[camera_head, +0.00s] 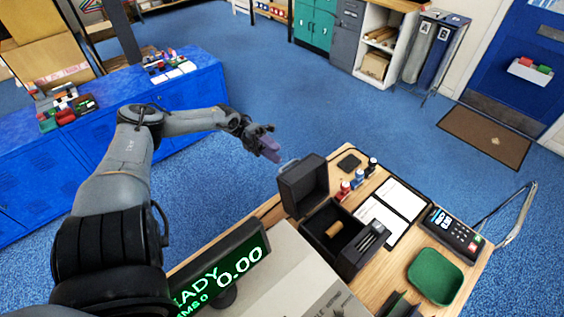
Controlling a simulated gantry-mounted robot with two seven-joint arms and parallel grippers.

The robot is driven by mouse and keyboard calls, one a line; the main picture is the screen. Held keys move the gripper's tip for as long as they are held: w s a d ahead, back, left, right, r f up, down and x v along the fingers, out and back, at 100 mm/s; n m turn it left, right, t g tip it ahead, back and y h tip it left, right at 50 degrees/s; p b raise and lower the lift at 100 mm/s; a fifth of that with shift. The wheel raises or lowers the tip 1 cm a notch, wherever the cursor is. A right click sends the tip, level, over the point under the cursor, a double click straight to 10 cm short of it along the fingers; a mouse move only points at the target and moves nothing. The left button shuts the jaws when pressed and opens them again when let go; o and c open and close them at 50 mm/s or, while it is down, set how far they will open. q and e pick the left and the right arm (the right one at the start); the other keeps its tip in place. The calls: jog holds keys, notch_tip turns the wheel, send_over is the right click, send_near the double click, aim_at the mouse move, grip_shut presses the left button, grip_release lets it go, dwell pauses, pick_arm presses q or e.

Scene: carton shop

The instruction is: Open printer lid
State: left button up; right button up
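The printer is a black box (350,250) on the wooden table. Its lid (303,187) stands raised at the far left side, and the inside is visible. A small brown roll (334,229) lies inside. A pale tab shows at the lid's outer edge. My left gripper (270,152) is in the air left of and beyond the raised lid, apart from it in the picture. A purple part shows at its fingertips; I cannot tell whether this is the fingers or a held thing, nor how far the fingers are apart. My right gripper is not in view.
Small bottles (357,178), a clipboard (402,198), a card terminal (452,232) and a green tray (437,276) crowd the table right of the printer. A display (228,264) and a carton (292,282) stand at its near left. Blue floor beyond is clear.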

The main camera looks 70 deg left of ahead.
pick_arm(q)
jog(key=b+v, duration=0.2)
jog(key=v, duration=0.2)
jog(key=shift+s+a+f, duration=0.1)
jog(key=shift+s+a, duration=0.05)
jog(key=shift+a, duration=0.2)
jog(key=shift+c, duration=0.5)
